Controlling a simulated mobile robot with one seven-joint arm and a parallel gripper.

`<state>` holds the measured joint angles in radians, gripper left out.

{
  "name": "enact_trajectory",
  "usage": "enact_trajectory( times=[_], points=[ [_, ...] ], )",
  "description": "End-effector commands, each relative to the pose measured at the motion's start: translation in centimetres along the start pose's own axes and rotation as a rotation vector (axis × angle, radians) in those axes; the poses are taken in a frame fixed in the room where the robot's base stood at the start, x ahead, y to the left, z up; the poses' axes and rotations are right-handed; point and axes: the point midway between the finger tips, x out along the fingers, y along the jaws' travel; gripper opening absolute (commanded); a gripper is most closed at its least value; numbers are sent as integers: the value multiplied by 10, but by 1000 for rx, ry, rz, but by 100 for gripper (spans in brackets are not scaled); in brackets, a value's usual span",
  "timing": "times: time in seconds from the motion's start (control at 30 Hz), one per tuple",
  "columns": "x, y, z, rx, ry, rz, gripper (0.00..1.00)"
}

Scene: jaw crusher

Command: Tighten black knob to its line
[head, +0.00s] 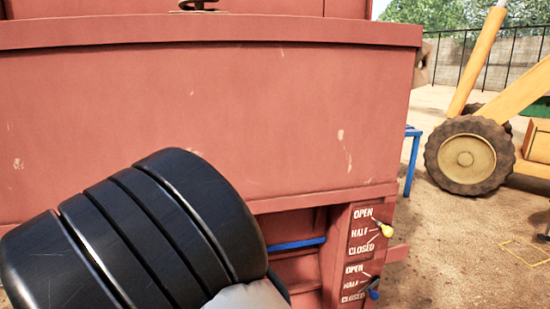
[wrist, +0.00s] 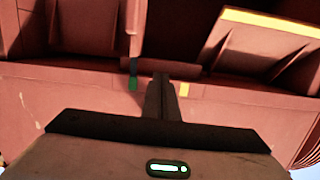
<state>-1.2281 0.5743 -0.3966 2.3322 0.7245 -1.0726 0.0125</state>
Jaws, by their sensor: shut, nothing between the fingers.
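No black knob can be made out for certain in either view. In the head view, a lever panel (head: 338,255) on the red machine is lettered OPEN, HALF and CLOSED twice. Its upper lever has a yellow knob (head: 387,230). The lower lever (head: 373,289) looks dark with a blue end. My gripper (wrist: 161,80) shows in the wrist view, fingers together and empty, in front of red machine parts. A small green mark (wrist: 133,84) lies just left of the fingertips, a yellow mark (wrist: 185,90) just right. My gripper is hidden in the head view.
The red machine body (head: 200,110) fills most of the head view. A blue bar (head: 298,244) crosses its lower opening. At right are a blue stand (head: 411,160) and a yellow wheeled machine (head: 469,158) on sandy ground. A yellow-edged red ledge (wrist: 268,38) shows in the wrist view.

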Motion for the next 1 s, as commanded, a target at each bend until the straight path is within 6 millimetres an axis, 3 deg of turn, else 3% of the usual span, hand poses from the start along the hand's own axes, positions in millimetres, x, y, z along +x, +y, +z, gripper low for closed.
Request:
enact_trajectory(
  times=[0.03, 0.4, 0.57, 1.0],
  points=[
    [-6, -1, -13, -21, 9, -7, 0],
    [-18, 2, -74, -36, 142, -35, 0],
    [-14, 1, -81, -32, 158, -38, 0],
    [37, 0, -88, -29, 158, -37, 0]
  ],
)
